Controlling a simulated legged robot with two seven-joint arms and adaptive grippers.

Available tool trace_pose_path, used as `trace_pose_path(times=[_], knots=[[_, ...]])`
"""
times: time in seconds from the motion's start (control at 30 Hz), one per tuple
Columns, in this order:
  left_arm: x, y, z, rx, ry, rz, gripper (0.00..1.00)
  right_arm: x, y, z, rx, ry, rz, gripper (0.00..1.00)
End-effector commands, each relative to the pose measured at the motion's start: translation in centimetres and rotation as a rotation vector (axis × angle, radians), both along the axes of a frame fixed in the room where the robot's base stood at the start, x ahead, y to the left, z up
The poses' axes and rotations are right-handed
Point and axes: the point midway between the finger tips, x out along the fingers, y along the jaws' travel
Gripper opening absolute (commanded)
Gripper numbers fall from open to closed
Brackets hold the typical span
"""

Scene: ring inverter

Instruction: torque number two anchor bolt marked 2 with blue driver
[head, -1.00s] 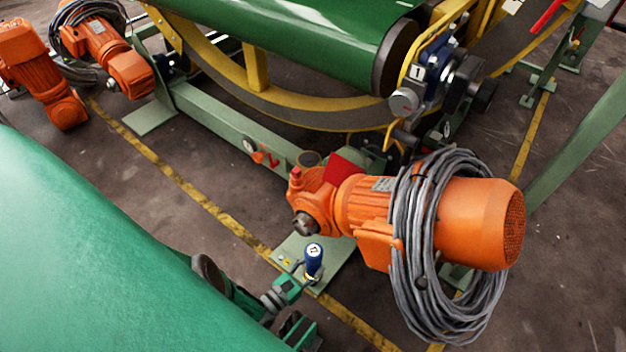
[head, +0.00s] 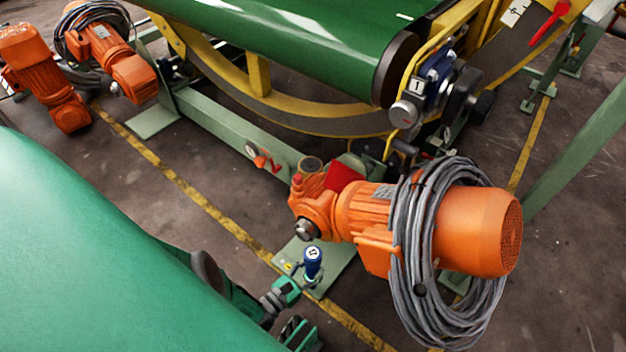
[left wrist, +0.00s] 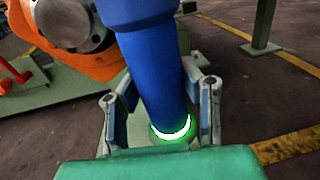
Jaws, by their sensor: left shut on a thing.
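The blue driver (head: 313,262) stands roughly upright over the pale green foot plate (head: 335,268) of the orange motor, its top capped in white with a dark mark. My left gripper (head: 302,272) is shut around it from the lower left. In the left wrist view the blue driver (left wrist: 155,75) lies between the two fingers of my left gripper (left wrist: 163,105), with a glowing green ring near its lower end. A small yellow marker (head: 288,266) is on the plate beside the driver. The anchor bolt and its number cannot be made out. My right gripper is not in view.
The orange motor (head: 472,228) with a coiled grey cable (head: 415,262) stands close right of the driver. The green conveyor roller (head: 290,35) and yellow ring frame (head: 258,75) are behind. A yellow floor line (head: 205,205) runs past the plate.

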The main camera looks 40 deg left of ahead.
Motion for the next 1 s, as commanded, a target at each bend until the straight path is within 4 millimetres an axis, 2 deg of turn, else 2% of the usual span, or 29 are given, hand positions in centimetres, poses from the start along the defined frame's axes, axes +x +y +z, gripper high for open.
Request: trace_pose_path(times=[0.03,0.5,1.0], knots=[[0.1,0.0,0.7,-0.001,-0.005,0.000,0.00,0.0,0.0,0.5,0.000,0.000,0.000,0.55],[0.2,0.0,3.1,-0.001,-0.007,0.001,0.00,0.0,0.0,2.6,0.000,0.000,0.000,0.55],[0.2,-0.1,3.3,-0.002,-0.007,0.001,0.00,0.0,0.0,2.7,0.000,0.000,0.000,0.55]])
